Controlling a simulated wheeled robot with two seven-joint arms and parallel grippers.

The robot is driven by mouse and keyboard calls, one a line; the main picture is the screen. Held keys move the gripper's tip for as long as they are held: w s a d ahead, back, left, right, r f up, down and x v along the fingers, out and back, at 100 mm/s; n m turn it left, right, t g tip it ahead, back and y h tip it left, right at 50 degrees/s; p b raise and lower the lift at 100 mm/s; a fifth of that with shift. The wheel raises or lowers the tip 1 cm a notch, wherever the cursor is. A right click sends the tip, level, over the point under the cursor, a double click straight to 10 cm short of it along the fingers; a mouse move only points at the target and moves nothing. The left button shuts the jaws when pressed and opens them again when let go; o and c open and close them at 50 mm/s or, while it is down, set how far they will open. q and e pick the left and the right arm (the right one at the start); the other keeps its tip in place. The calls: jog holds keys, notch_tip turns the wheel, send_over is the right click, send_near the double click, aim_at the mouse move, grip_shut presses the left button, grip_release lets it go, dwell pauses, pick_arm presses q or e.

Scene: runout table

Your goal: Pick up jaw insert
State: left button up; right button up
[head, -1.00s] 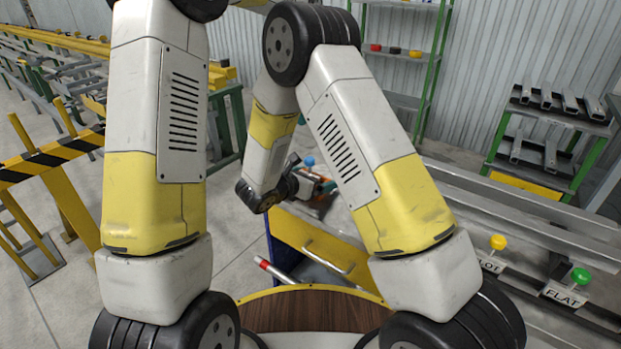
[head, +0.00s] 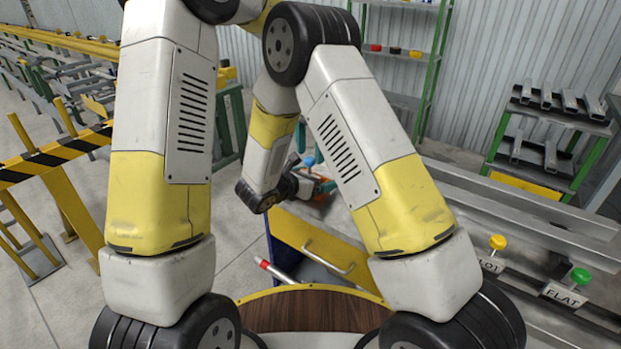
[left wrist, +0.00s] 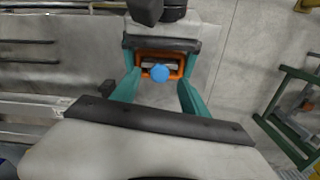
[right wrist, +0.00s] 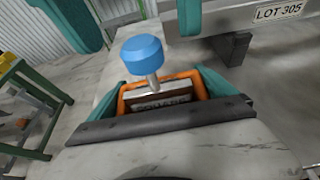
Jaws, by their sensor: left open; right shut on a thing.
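The jaw insert is an orange-framed block with dark lettering and a blue knob (right wrist: 142,50) on a short stem. My right gripper (right wrist: 163,88) is shut on it, with teal fingers on both sides of the orange frame. It also shows in the left wrist view (left wrist: 159,73) and small in the head view (head: 309,161). My left gripper (left wrist: 157,84) is open, its teal fingers spread on either side of the insert. I cannot tell whether the left fingers touch the insert.
A yellow-fronted drawer unit (head: 325,252) stands below the grippers. A red-tipped white rod (head: 275,270) lies in front of it. Steel rails with yellow (head: 497,242) and green knobs (head: 580,276) run along the right. A rack of channel pieces (head: 553,125) stands behind.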

aim_at(310, 174)
pick_arm(q)
jog(key=shift+f, duration=1.45)
grip_shut()
jog(key=shift+r, duration=0.1)
